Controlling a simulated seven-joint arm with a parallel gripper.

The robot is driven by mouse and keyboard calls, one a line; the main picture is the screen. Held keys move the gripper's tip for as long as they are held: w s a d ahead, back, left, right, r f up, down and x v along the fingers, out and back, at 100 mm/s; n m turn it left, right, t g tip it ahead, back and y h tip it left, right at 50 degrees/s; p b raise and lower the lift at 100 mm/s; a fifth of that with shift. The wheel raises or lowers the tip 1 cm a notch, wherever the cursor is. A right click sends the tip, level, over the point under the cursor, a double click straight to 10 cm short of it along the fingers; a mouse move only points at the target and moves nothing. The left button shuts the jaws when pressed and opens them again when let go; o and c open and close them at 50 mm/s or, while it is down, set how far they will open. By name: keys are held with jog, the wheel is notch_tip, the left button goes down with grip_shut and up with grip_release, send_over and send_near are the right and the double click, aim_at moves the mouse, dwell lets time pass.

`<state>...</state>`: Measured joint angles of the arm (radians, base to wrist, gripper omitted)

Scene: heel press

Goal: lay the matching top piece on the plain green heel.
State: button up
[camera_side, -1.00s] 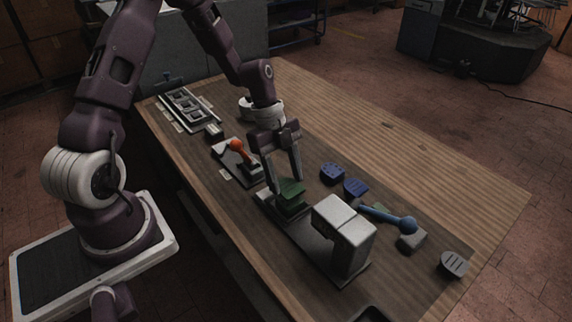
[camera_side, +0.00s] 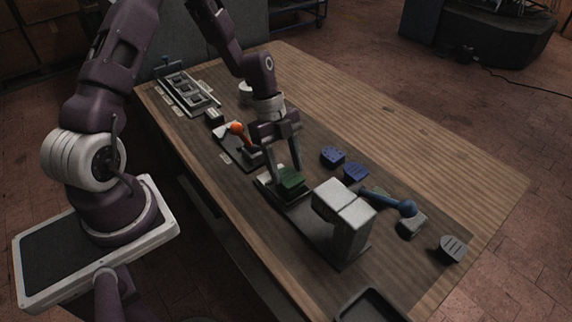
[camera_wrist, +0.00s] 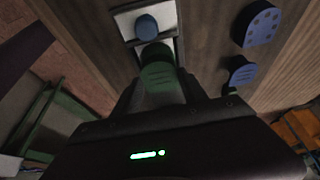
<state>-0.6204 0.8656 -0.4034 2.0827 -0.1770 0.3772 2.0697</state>
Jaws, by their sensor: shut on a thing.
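My gripper (camera_side: 286,176) points down over the near end of the press track and is shut on a green top piece. That ribbed green top piece (camera_wrist: 161,76) shows between the fingers in the wrist view. In the side view a green block (camera_side: 291,183) shows at the fingertips; top piece and heel cannot be told apart there. In the wrist view a smoother green part just beyond the ribbed piece may be the heel. Whether the two touch is hidden.
A grey press head (camera_side: 343,207) stands right of my gripper. A blue-handled lever (camera_side: 395,206) lies beyond it. Blue pieces with holes (camera_side: 332,156) and ribs (camera_side: 355,171), a grey ribbed piece (camera_side: 453,248), an orange-knobbed fixture (camera_side: 237,129) and a tray (camera_side: 187,91) surround it. The far table is clear.

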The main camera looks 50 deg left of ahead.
jog(key=shift+f, duration=0.55)
jog(key=o, duration=1.4)
jog(key=shift+r, duration=0.1)
jog(key=v, duration=0.7)
